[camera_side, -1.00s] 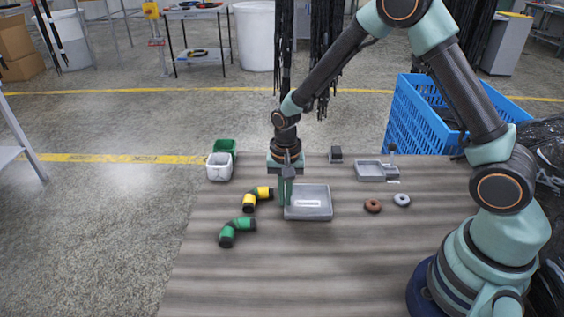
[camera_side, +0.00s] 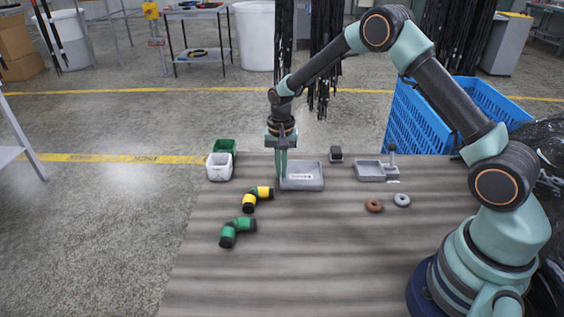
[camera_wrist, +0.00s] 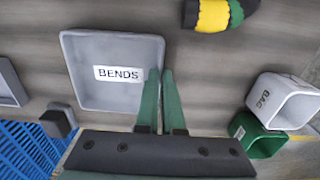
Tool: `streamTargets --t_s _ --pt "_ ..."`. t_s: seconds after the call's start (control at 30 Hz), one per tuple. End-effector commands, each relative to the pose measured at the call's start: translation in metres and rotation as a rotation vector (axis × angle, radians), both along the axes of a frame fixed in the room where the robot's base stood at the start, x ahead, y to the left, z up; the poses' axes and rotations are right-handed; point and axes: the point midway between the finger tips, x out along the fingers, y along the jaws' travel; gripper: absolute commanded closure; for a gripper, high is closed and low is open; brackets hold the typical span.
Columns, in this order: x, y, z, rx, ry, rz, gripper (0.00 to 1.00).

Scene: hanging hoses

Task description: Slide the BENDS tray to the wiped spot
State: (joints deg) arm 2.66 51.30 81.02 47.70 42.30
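The grey BENDS tray (camera_side: 312,184) lies flat near the back of the table in the side view, empty apart from its white label. It also shows in the wrist view (camera_wrist: 112,55). My gripper (camera_side: 282,182) points down at the tray's left side. In the wrist view, its two green fingers (camera_wrist: 160,75) sit close together on either side of the tray's wall, one inside and one outside, and appear shut on it. I cannot make out a distinct wiped spot on the streaked tabletop.
Yellow (camera_side: 257,197) and green (camera_side: 238,231) elbow pieces lie front left. White (camera_side: 219,167) and green (camera_side: 224,147) bins stand left. A small dark block (camera_side: 336,154), another grey tray (camera_side: 369,171) and brown (camera_side: 374,205) and grey (camera_side: 402,200) rings lie right.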

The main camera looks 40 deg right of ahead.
Motion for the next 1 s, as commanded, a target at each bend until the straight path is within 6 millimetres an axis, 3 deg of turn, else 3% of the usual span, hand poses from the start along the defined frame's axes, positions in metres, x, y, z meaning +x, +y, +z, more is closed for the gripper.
streamTargets --t_s 0.2,0.6,0.7,1.0 --pt "0.0107 -0.0085 0.0001 0.000 -0.001 -0.001 1.00" --pt "0.0128 -0.0102 0.0002 0.000 -0.001 0.000 1.00" --pt "0.0127 -0.0102 0.0002 0.000 -0.001 0.000 0.61" --pt "0.0126 -0.0100 0.0004 -0.001 -0.001 0.000 0.61"
